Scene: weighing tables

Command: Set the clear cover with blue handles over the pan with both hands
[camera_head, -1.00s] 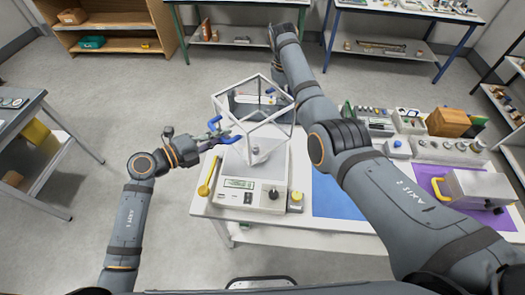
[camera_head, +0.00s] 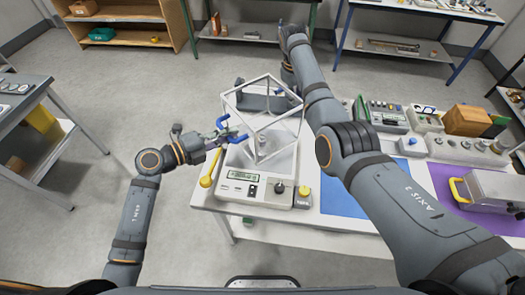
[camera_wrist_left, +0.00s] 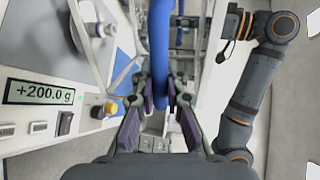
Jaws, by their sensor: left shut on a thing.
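The pan lies under or behind the cover, and I cannot tell whether the cover's lower edge touches the balance. My right arm reaches past the cover's far side; a dark grey part, apparently my right gripper (camera_head: 258,103), shows through it, its fingers unclear.
The balance display (camera_wrist_left: 40,93) reads +200.0 g. A yellow-handled tool (camera_head: 208,172) lies left of the balance, and a yellow button (camera_head: 303,193) sits to its right. A blue mat (camera_head: 340,195) and a purple mat (camera_head: 447,187) lie farther right.

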